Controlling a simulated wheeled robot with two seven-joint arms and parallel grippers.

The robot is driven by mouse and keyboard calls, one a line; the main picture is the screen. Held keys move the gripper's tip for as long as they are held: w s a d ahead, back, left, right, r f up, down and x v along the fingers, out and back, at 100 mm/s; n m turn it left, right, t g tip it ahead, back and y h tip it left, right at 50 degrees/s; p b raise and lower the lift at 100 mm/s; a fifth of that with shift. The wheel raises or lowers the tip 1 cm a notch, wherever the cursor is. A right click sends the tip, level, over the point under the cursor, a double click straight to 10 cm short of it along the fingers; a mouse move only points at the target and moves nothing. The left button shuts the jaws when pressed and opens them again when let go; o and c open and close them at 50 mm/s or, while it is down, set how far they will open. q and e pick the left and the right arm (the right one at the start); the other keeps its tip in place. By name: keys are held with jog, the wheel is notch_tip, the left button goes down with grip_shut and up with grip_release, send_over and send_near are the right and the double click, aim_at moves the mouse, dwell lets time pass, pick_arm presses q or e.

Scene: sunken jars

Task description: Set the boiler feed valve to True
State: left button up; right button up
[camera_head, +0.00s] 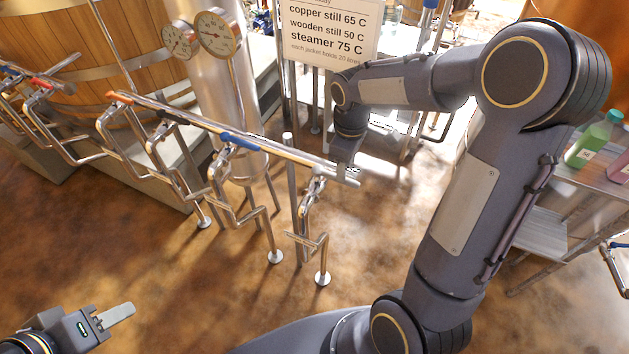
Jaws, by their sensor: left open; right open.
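A row of steel pipes with several valves runs from the upper left to the middle, with red, orange and blue handles. The blue handle (240,140) lies along the pipe. Further right a valve (316,180) stands near the pipe's right end. No label shows which one is the boiler feed valve. My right gripper (346,168) points down at the right end of the pipe, close beside that valve; it is open, but whether it touches the pipe I cannot tell. My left gripper (115,315) is open and empty at the bottom left, away from the pipes.
A wooden vat (60,40) and a steel column with two dial gauges (218,32) stand behind the pipes. A sign (328,30) lists still temperatures. A side table with a green bottle (594,140) is at right. Brown floor (130,240) is open in front.

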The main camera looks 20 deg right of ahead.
aim_at(335, 177)
notch_tip(335, 177, down, 4)
jog(key=shift+r+b, duration=0.25)
jog(key=shift+b, duration=0.7)
jog(key=shift+f, duration=0.1)
jog(key=shift+s+d+f+b, duration=0.1)
jog(key=shift+f+b, duration=1)
jog(key=shift+f, duration=0.15)
